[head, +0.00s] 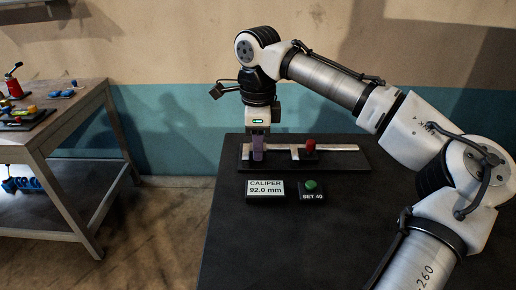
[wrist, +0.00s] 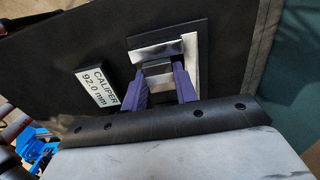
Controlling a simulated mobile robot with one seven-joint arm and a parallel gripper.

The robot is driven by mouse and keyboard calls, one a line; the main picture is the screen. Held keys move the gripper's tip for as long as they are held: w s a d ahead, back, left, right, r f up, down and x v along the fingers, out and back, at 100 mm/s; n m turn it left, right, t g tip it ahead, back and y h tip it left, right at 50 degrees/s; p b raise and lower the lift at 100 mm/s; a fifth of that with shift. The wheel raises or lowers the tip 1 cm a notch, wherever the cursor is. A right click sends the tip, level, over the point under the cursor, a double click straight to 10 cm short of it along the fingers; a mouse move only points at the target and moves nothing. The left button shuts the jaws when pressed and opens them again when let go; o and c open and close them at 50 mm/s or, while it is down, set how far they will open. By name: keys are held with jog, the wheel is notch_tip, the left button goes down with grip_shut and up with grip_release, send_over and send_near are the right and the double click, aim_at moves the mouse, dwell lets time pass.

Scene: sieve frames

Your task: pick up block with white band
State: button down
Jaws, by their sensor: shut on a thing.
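My gripper (head: 258,157) points down at the left end of the caliper (head: 340,148) on the black table. In the head view the fingers hide the block.
The caliper has a red part (head: 310,144) on its right. In front are a display (head: 265,190) reading 92.0 mm and a green button (head: 310,185) labelled SET 40. A side bench (head: 60,130) at left holds several small coloured things. The front of the black table is clear.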

notch_tip(320, 180, up, 19)
jog(key=p, duration=0.2)
jog(key=shift+f, duration=0.15)
